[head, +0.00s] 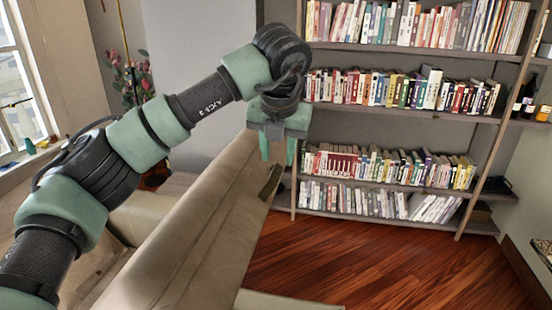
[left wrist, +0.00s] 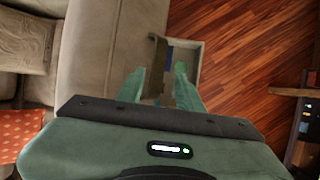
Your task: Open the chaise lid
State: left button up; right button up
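The chaise (head: 205,205) is a long beige upholstered piece running from the lower left toward the shelves; its beige surface also fills the upper middle of the left wrist view (left wrist: 100,50). A dark olive strap or tab (head: 270,182) is at its far right edge and also shows in the left wrist view (left wrist: 157,55). My left gripper (head: 277,155) is open, pointing down just above the tab. In the left wrist view its fingers (left wrist: 159,72) appear on either side of the tab; contact cannot be told. My right gripper is out of view.
A bookshelf (head: 400,146) with several rows of books stands at the back. The wooden floor (head: 390,260) is clear to the right. In the left wrist view, a pale-rimmed recess (left wrist: 198,55) with something blue inside lies beside the tab. A flowering plant (head: 135,85) stands behind my arm.

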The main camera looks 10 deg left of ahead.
aim_at(276, 171)
pick_arm(q)
jog(key=shift+w+a+f+p, duration=0.15)
jog(key=shift+f+p, duration=0.15)
jog(key=shift+f, duration=0.3)
jog(key=p+x, duration=0.1)
jog(key=x, duration=0.2)
jog(key=shift+w+r, duration=0.1)
jog(key=shift+w, duration=0.1)
jog(key=shift+w+a+f, duration=0.2)
jog(key=shift+w+f, duration=0.2)
jog(key=shift+f, duration=0.15)
jog(key=shift+s+d, duration=0.1)
jog(key=shift+s, duration=0.05)
jog(key=shift+r, duration=0.1)
jog(key=shift+c, duration=0.6)
jog(key=c, duration=0.6)
grip_shut()
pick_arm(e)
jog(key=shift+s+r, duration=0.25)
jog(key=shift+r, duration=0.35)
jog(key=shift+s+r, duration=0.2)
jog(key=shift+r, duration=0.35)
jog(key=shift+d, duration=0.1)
